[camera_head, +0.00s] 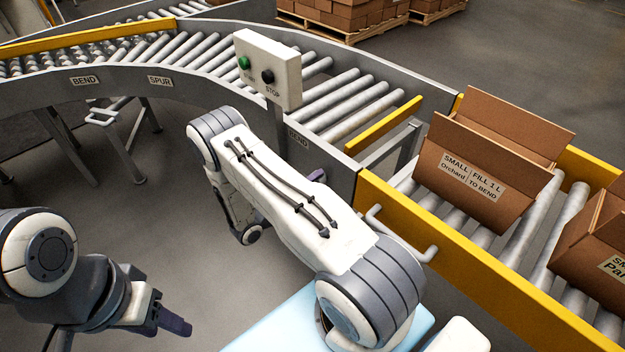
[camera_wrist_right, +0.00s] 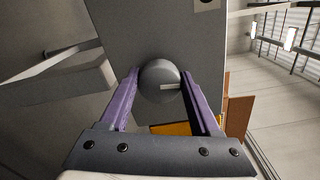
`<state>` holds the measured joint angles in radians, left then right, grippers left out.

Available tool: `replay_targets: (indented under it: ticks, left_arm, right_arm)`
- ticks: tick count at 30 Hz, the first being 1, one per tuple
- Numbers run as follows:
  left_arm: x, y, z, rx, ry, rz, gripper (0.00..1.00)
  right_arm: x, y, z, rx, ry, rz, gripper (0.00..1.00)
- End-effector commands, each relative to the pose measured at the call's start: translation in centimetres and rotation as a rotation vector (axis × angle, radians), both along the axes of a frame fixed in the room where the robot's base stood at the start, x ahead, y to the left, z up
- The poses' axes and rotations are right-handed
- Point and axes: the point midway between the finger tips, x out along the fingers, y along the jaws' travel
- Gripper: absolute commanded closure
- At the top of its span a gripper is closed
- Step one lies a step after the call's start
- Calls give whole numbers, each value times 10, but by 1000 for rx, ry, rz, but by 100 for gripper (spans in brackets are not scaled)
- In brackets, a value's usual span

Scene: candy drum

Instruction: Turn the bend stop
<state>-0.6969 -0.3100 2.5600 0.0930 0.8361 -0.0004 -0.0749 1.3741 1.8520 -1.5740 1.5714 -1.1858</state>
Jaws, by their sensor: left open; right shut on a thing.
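A round grey knob (camera_wrist_right: 158,84) with a white pointer line sits on a grey panel (camera_wrist_right: 140,35) in the right wrist view. The white line points to the right, about level. My right gripper (camera_wrist_right: 160,76) is shut on the knob, one purple finger on each side. In the head view this gripper (camera_head: 317,175) is mostly hidden behind my right arm, beside the conveyor side marked BEND (camera_head: 297,138), and the knob is hidden. A short yellow bar (camera_head: 384,125) lies across the bend's end. My left gripper (camera_head: 172,320) is open and empty at lower left.
A control box (camera_head: 268,69) with a green and a black button stands on a post by the bend. An open carton (camera_head: 482,170) marked "TO BEND" sits on the rollers behind a yellow rail (camera_head: 470,265). Another carton (camera_head: 595,235) is at right. Floor at left is clear.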

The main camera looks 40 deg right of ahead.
Motion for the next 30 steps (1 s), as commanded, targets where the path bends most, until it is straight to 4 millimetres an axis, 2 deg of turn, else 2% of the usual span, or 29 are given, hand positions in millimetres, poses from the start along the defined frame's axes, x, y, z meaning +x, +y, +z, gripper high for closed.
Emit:
replay_targets:
  ticks: [9, 24, 25, 27, 30]
  left_arm:
    - [0, 0, 2, 0, 0, 0, 50]
    - [0, 0, 3, 0, 0, 0, 50]
    - [0, 0, 3, 0, 0, 0, 50]
    - [0, 0, 3, 0, 0, 0, 50]
    - [0, 0, 3, 0, 0, 0, 50]
  right_arm:
    - [0, 1, -1, -6, 105, 3, 92]
    - [0, 1, -2, -7, 123, 3, 92]
    - [0, 1, -2, -7, 123, 3, 29]
    - [0, 1, -2, -7, 122, 3, 6]
    - [0, 0, -1, -8, 121, 2, 6]
